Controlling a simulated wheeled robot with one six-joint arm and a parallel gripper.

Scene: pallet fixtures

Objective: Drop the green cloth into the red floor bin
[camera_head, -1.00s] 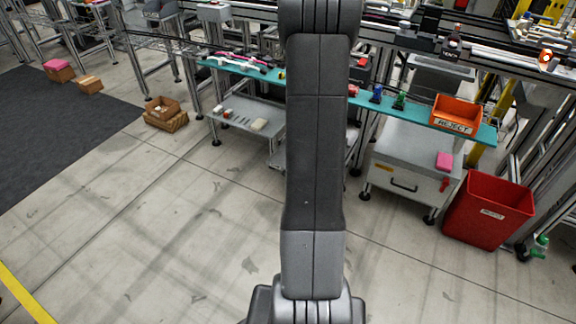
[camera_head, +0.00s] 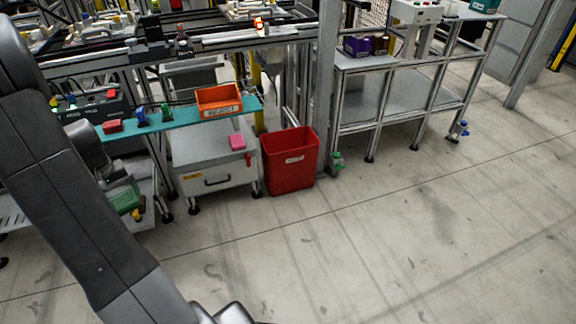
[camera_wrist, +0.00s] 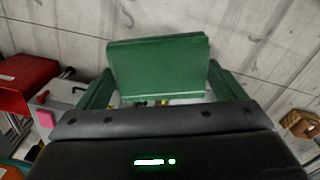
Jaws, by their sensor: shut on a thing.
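The green cloth (camera_wrist: 158,68) looks like a folded flat block in the wrist view. My gripper (camera_wrist: 160,72) is shut on it, with a green finger at each side. In the head view a green shape (camera_head: 124,196) shows at the end of my arm, low in front of the workstation; cloth and fingers are hard to tell apart there. The red floor bin (camera_head: 289,162) stands upright and open-topped on the floor, well to the right of my gripper. Its bottom is hidden. Part of the bin also shows at the left edge of the wrist view (camera_wrist: 22,82).
A grey cabinet (camera_head: 213,160) with a pink block (camera_head: 237,142) on it stands between my gripper and the bin. An orange reject tray (camera_head: 219,100) sits above. A green bottle (camera_head: 337,161) stands right of the bin. The floor in front is clear.

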